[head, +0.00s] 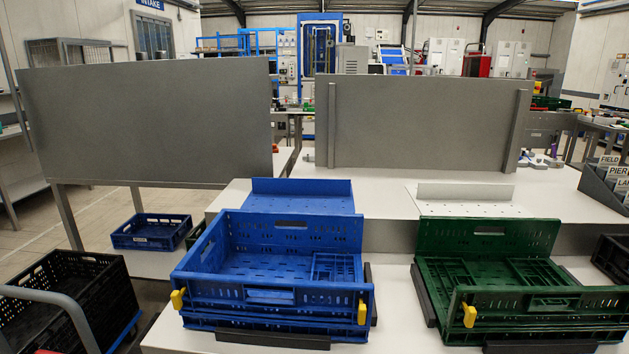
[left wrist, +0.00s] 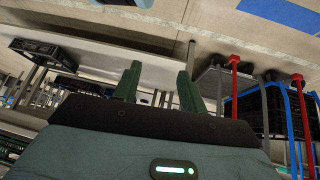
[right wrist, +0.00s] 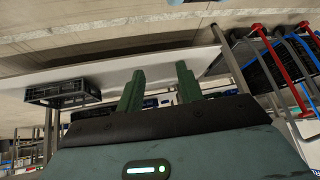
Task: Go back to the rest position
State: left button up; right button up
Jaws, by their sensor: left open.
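My left gripper (left wrist: 157,85) shows in the left wrist view with its two green fingers apart and nothing between them. My right gripper (right wrist: 161,85) shows in the right wrist view, also with its green fingers apart and empty. Neither gripper shows in the head view. A blue crate (head: 270,297) with yellow latches stands on the white table in front of me. A green crate (head: 540,300) with a yellow latch stands to its right. Both crates have folded panels inside, and I see no goods in them.
A black crate (head: 100,290) stands at the lower left, and a small blue crate (head: 150,232) sits on a low shelf behind it. Two grey panels (head: 150,125) stand behind the tables. A grey label holder (head: 604,190) is at the right edge. Bare white table shows between the crates.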

pick_arm(q)
jog(key=w+r+t+p, duration=0.2)
jog(key=w+r+p, duration=0.4)
jog(key=r+p, duration=0.4)
notch_tip(320, 180, up, 2)
jog(key=shift+a+r, duration=0.25)
pick_arm(e)
jog(key=w+r+t, duration=0.1)
jog(key=w+r, duration=0.1)
jog(key=r, duration=0.4)
jog(key=w+r+t, duration=0.1)
jog(key=w+r, duration=0.2)
jog(key=r, duration=0.3)
jog(key=shift+w+d, duration=0.25)
jog(key=shift+d, duration=0.15)
pick_arm(q)
jog(key=shift+f, duration=0.1)
pick_arm(e)
jog(key=shift+s, duration=0.1)
jog(key=shift+a+r, duration=0.1)
jog(key=shift+a, duration=0.05)
